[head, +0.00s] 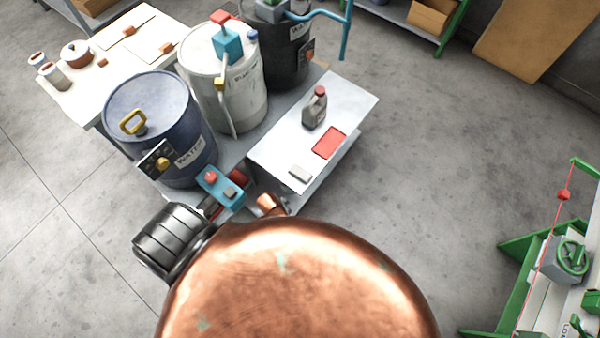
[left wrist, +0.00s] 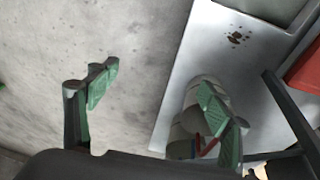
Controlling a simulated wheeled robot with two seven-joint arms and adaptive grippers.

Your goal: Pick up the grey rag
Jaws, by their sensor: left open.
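A small flat light-grey piece (head: 300,173), which looks like the grey rag, lies near the front edge of the white worktop (head: 268,150) in the head view. It is too small to tell its material. My left gripper (left wrist: 158,88) is open in the left wrist view, with its green fingertips apart over bare floor and a pale table edge. Pale rounded objects (left wrist: 180,138) are partly hidden behind its right finger. I cannot make out the grey rag there. My right gripper is not in view.
A red flat cloth or pad (head: 329,142) and a grey bottle with a red cap (head: 315,108) are on the same worktop. A blue drum (head: 150,105) and a white drum (head: 235,85) stand left of it.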

